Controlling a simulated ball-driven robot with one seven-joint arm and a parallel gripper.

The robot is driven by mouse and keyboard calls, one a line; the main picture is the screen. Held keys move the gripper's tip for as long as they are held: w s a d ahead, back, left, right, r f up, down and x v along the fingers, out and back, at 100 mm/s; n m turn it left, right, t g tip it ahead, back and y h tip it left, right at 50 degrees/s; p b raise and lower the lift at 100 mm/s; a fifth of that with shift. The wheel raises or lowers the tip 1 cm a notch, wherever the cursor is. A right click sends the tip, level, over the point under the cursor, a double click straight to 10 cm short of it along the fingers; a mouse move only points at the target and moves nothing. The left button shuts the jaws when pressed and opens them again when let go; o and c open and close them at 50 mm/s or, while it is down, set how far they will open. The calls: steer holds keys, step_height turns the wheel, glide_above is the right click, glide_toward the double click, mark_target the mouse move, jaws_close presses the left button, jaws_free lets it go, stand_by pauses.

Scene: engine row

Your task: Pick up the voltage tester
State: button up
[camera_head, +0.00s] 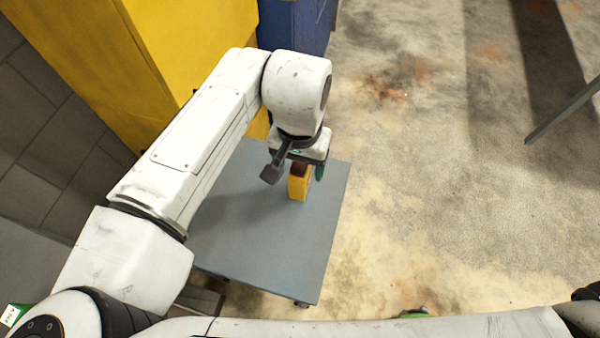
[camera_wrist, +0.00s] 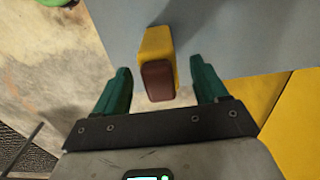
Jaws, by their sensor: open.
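The voltage tester looks like a yellow block with a dark brown end. In the head view the tester (camera_head: 299,187) stands on the grey-blue table top, near its right edge. In the wrist view the tester (camera_wrist: 157,62) lies between the two green fingers, with bare space on each side. My gripper (camera_head: 296,172) is over the tester in the head view, open and holding nothing. In the wrist view my gripper (camera_wrist: 162,85) has its fingers apart on either side of the brown end. I cannot tell how far the fingertips are above the table.
The grey-blue table (camera_head: 265,240) is otherwise bare where it shows. A yellow cabinet (camera_head: 190,35) and a blue cabinet (camera_head: 295,25) stand behind it. Open stained floor (camera_head: 430,170) lies to the right, with a grey bar (camera_head: 565,108) at the far right.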

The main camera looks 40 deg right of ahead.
steer(key=shift+f, duration=0.95)
steer(key=c, duration=1.2)
